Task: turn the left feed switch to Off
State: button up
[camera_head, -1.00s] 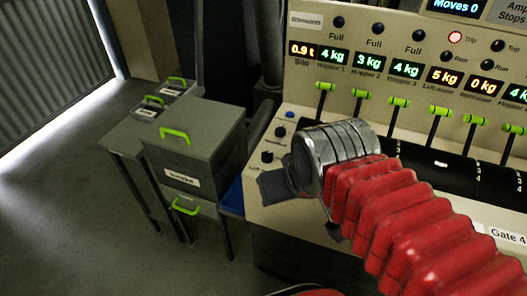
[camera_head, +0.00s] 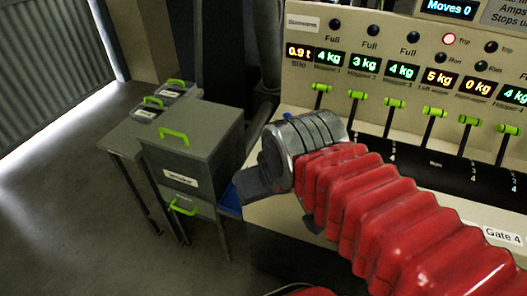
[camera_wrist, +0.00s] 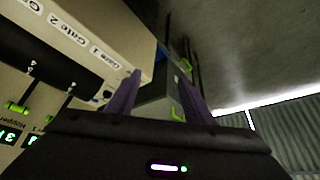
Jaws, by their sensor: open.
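The control panel (camera_head: 294,92) fills the right of the head view. The left feed switch cannot be made out now; my wrist covers the panel's left corner, where small black knobs stood. A small blue button (camera_head: 288,115) shows just above my wrist. My gripper is a dark shape at the left end of my red-sleeved arm, at the panel's left edge. In the wrist view my gripper (camera_wrist: 158,88) has two purple fingers spread apart, with nothing held between them. A small dark knob-like shape (camera_wrist: 107,94) lies left of the fingers, too small to identify.
A row of green-tipped levers (camera_head: 395,103) stands right of my wrist, under lit weight displays (camera_head: 402,70). A grey cabinet (camera_head: 192,150) with green handles stands left of the panel. The floor (camera_head: 70,210) at the left is clear.

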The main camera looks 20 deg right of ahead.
jog(key=w+d+r+m+g, duration=0.3)
jog(key=w+d+m, duration=0.1)
jog(key=w, duration=0.8)
jog(key=w+d+f+m+g, duration=0.2)
jog(key=w+d, duration=0.5)
jog(key=w, duration=0.5)
notch_tip(320, 180, down, 2)
jog(key=shift+w+d+f+m+g, duration=0.2)
jog(key=shift+w+m+g, duration=0.15)
jog(key=shift+m, duration=0.35)
notch_tip(320, 180, down, 14)
jog(key=shift+r, duration=0.15)
jog(key=shift+c, duration=0.3)
